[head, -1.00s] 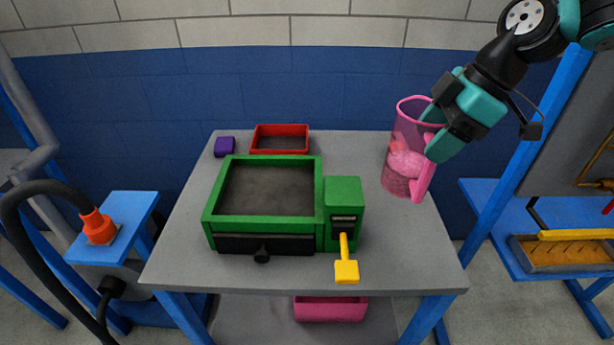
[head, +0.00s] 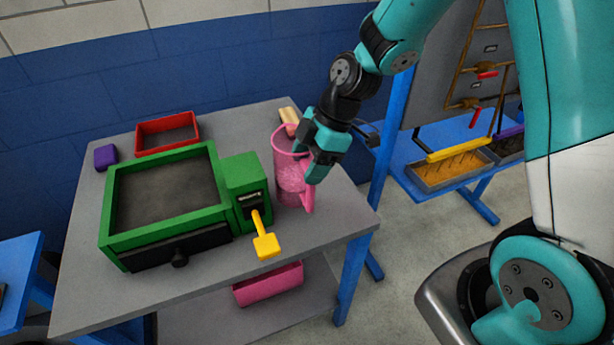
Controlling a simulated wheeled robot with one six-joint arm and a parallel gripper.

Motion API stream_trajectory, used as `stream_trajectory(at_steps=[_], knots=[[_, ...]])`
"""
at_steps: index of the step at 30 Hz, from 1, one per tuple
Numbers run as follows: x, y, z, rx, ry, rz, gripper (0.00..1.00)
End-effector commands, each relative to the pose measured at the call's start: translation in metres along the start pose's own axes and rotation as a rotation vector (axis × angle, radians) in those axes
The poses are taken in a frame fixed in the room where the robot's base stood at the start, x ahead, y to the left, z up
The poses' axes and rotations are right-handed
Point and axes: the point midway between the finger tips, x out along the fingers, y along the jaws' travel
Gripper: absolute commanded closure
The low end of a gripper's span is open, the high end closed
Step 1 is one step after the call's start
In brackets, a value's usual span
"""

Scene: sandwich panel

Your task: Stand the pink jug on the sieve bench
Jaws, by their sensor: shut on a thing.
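The pink jug (head: 289,180) is a clear pink, upright vessel with pinkish contents and a solid pink handle on its right side. My gripper (head: 314,160) is shut on the jug at its handle side. The jug is at the right end of the grey bench (head: 82,269), right of the green sieve box (head: 112,206) and its green side unit (head: 244,180). Its base appears at or just above the bench top; I cannot tell whether it touches. The gripper hides part of the jug's right side and handle.
A yellow lever (head: 265,240) sticks out in front of the green unit. A red tray (head: 140,140), a purple block (head: 105,157) and a beige piece (head: 288,116) are at the back. A pink bin (head: 268,285) sits below. A blue table (head: 470,185) stands right.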

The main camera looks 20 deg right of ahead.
Motion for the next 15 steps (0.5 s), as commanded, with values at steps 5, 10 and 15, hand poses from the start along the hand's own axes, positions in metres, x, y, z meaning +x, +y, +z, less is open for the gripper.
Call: stream_trajectory(at_steps=[5, 10, 15], knots=[[0.013, -0.001, 0.006, 0.002, 0.000, -0.002, 0.83], [0.035, -0.001, 0.017, 0.001, 0.001, -0.002, 0.83], [0.041, -0.001, 0.020, -0.002, 0.000, 0.001, 0.83]])
